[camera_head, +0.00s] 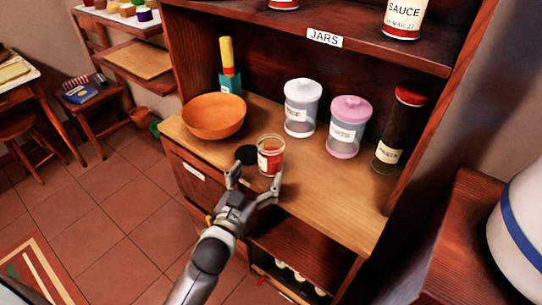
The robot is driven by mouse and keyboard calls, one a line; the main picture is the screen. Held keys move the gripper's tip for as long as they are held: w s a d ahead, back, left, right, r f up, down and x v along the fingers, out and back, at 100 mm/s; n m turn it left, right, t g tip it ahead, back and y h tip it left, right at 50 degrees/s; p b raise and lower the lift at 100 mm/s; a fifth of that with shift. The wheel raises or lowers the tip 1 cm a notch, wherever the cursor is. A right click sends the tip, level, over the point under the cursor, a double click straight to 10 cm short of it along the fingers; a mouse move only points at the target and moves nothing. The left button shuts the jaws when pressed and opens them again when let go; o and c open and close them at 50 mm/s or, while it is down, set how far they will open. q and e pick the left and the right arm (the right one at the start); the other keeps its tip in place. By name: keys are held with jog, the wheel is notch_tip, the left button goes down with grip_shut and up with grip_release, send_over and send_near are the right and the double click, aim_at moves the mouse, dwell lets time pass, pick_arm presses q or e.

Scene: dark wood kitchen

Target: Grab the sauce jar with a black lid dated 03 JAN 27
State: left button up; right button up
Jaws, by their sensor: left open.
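A small glass jar (270,158) with red contents and a pale label stands on the wooden counter; I cannot read its date, and no black lid shows on its top. A black round thing (246,154) is just left of it; I cannot tell whether it is a lid. My left gripper (254,184) is open in front of the small jar, its fingers spread toward it. On the upper shelf a jar labelled SAUCE (403,18) has a date ending in MAR 27; its lid is cut off by the frame. My right gripper is not in view.
An orange bowl (213,116) is left of the small jar. Behind are a white-lidded canister (301,108), a pink-lidded canister (346,128) and a tall red-lidded jar (398,130). The upper shelf (325,39) overhangs the counter. Bare counter (325,200) lies at the right front.

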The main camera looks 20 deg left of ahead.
aim_at(266, 166)
pick_arm(q)
jog(key=shift+w+d, duration=0.15)
jog(key=shift+w, duration=0.95)
jog(key=w, duration=0.2)
jog(key=w+d, duration=0.1)
jog(key=shift+w+r, duration=0.1)
jog(key=shift+w, duration=0.95)
jog(key=shift+c, duration=0.2)
jog(key=c, duration=1.4)
jog(key=shift+r, duration=0.25)
